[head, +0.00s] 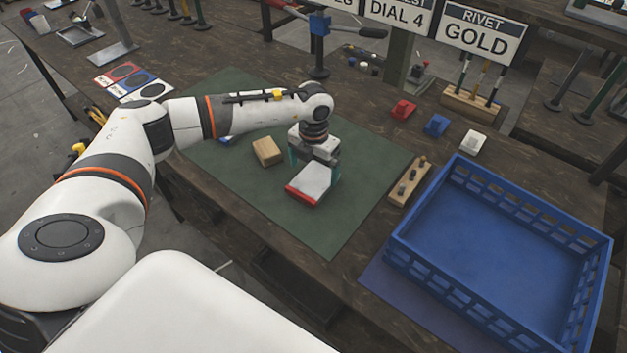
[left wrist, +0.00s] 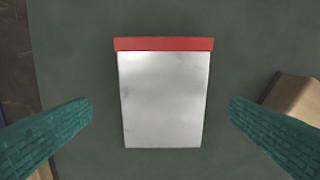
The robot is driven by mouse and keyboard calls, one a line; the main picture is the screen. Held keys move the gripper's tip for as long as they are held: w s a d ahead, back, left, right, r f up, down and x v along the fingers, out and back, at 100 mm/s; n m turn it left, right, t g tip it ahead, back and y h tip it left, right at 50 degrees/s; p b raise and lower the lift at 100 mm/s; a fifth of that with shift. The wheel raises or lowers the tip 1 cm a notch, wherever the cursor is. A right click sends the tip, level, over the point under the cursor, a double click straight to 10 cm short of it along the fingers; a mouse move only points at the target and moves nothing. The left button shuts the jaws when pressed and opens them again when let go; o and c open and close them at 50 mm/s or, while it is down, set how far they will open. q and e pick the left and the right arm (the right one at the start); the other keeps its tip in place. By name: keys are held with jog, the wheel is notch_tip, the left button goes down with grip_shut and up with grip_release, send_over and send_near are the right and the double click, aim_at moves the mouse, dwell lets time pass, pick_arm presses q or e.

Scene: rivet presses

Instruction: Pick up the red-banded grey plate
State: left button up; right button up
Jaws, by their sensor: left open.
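The red-banded grey plate (head: 310,181) lies on the green mat (head: 335,225), with its red band along the edge nearest me. In the left wrist view the plate (left wrist: 163,100) is whole, with the red band across its top end. My left gripper (head: 315,174) is over the plate, pointing down. Its teal fingers are open, one on each side of the plate, with a gap to both edges in the left wrist view (left wrist: 160,112). My right gripper is not in view.
A wooden block (head: 267,151) stands on the mat left of the plate, close to one finger. A wooden peg strip (head: 410,182) and a blue crate (head: 490,290) are to the right. Red (head: 403,109), blue (head: 436,125) and white (head: 472,142) pieces stand behind. The mat's front is clear.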

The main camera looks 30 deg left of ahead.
aim_at(313, 180)
pick_arm(q)
jog(key=f, duration=0.2)
jog(key=f+p, duration=0.1)
jog(key=f, duration=0.1)
jog(key=shift+w+a+f, duration=0.15)
jog(key=shift+w+f, duration=0.05)
jog(key=shift+c, duration=0.3)
jog(key=shift+r, duration=0.15)
jog(key=c, duration=1.3)
